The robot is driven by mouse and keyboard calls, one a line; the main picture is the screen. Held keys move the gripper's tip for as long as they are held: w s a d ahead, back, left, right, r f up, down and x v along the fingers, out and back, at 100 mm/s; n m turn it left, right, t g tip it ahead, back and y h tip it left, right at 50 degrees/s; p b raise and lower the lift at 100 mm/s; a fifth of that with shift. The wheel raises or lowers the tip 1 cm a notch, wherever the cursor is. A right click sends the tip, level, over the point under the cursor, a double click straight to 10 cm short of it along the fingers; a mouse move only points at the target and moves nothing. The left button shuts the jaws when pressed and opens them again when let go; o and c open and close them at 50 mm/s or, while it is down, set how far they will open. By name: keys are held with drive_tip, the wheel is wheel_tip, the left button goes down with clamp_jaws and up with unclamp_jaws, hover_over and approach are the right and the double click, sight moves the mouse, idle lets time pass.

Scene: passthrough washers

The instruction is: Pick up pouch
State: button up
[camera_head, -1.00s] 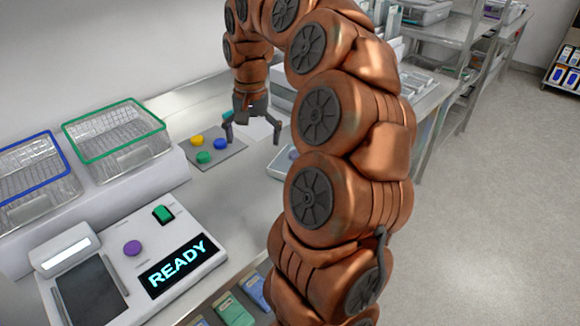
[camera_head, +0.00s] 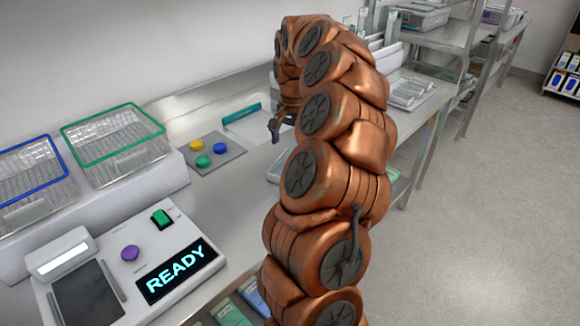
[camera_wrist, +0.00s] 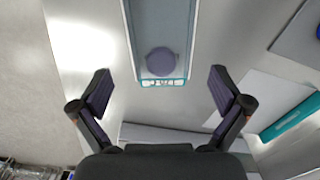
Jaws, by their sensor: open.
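In the wrist view, a narrow grey-blue piece with pale edges (camera_wrist: 160,22) lies ahead of my gripper. It has a teal printed band (camera_wrist: 163,82) at its near end and a purple disc (camera_wrist: 163,62) on or in it. It looks like the pouch, but I cannot tell for sure. My gripper (camera_wrist: 161,90) is open and empty, its fingers spread to either side of the near end, apart from it. In the head view, one dark finger (camera_head: 274,128) shows beside my arm; the rest of the gripper is hidden.
A white sheet with a teal strip (camera_head: 241,114) lies behind a grey plate with yellow, green and blue buttons (camera_head: 215,155). Green-rimmed (camera_head: 115,145) and blue-rimmed (camera_head: 30,175) wire baskets stand left. A panel reading READY (camera_head: 176,270) is in front. Shelving (camera_head: 470,60) stands right.

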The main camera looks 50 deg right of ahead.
drive_tip(key=shift+a+f+p, duration=0.1)
drive_tip(key=shift+f+p, duration=0.5)
drive_tip(key=shift+f, duration=1.75)
drive_tip(key=shift+c, duration=0.2)
drive_tip(key=c, duration=1.1)
drive_tip(key=shift+o, duration=0.2)
